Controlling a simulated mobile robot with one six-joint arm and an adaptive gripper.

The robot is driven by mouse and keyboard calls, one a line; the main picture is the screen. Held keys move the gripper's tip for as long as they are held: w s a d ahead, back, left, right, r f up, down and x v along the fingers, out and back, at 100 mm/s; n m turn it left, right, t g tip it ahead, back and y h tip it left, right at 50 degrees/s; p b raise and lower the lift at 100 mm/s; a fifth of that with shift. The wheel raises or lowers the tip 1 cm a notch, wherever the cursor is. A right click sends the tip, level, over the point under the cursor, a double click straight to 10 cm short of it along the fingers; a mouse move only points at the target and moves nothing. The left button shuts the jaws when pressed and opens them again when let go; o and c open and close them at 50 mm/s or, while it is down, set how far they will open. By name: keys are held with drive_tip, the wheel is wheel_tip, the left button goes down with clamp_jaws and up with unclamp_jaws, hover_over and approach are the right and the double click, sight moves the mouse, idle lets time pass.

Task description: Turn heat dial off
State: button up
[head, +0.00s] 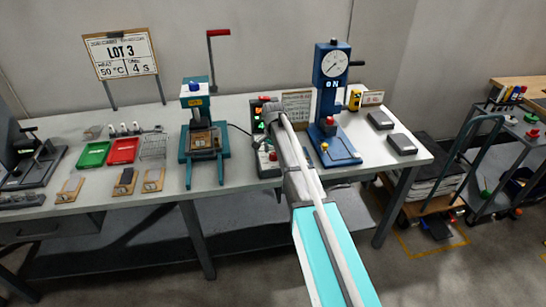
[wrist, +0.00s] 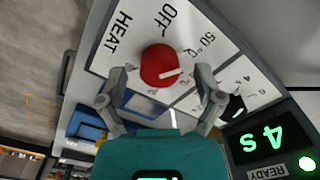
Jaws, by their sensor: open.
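The heat dial (wrist: 158,66) is a round red knob on a white panel (wrist: 120,62) marked HEAT, OFF and 50 °C in the wrist view. Its white pointer line points to the right, on the 50 °C side and away from the OFF label (wrist: 166,18). My gripper (wrist: 161,74) is open, with one fingertip on each side of the dial. Gaps show between both fingertips and the knob.
A black knob (wrist: 234,108) sits close to the right finger. A green display (wrist: 266,139) reads 4 s, above a READY label and lit green lamp (wrist: 307,163). A teal press (head: 203,143) stands left of the box and a blue press (head: 331,110) right of it.

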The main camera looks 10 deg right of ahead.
idle(0.3)
drive_tip(key=c, duration=1.1)
drive_tip(key=shift+a, duration=0.1)
drive_tip(key=shift+c, duration=0.3)
drive_tip(key=shift+n, duration=0.3)
drive_tip(key=n, duration=0.5)
drive_tip(key=shift+n, duration=0.3)
drive_tip(key=n, duration=0.5)
drive_tip(key=shift+n, duration=0.4)
